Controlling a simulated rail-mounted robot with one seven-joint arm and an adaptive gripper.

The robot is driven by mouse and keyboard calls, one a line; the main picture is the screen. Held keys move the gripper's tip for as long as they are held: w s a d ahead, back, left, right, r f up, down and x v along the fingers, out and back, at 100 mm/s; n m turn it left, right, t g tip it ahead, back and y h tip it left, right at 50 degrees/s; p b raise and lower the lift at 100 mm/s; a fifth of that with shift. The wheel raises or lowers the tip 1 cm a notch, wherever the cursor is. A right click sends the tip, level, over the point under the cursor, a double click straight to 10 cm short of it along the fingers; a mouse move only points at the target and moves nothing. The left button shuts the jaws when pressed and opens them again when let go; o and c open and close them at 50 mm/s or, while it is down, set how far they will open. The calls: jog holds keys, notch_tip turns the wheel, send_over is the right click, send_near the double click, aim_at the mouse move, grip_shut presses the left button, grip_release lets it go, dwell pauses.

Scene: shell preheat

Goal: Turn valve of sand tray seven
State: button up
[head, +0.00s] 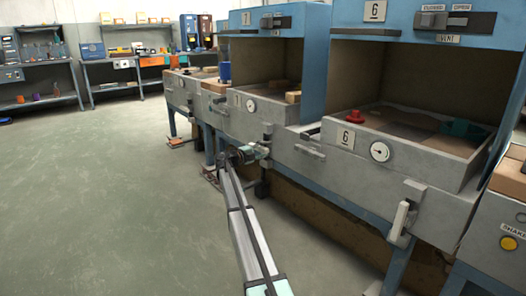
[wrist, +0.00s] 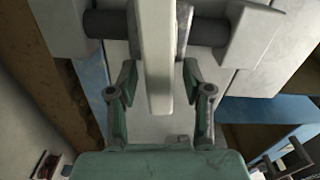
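The valve has a long pale lever (wrist: 158,60) on a dark horizontal rod (wrist: 105,24) in the wrist view. My gripper (wrist: 160,100) is open, with one green-and-grey finger on each side of the lever. Small gaps show between the fingers and the lever. In the head view my gripper (head: 250,154) is at the front of the middle sand tray (head: 262,125), by its valve (head: 267,132). That tray's number plate (head: 237,98) is too small to read surely as 1 or 7. The arm partly hides the lever there.
Blue legs stand below the trays. The floor (head: 110,180) to the left is clear. Benches line the back wall.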

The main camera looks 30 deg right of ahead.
jog(key=shift+a, duration=0.1)
jog(key=s+a, duration=0.1)
jog(key=a, duration=1)
jog(key=shift+a, duration=0.4)
jog(key=shift+s, duration=0.1)
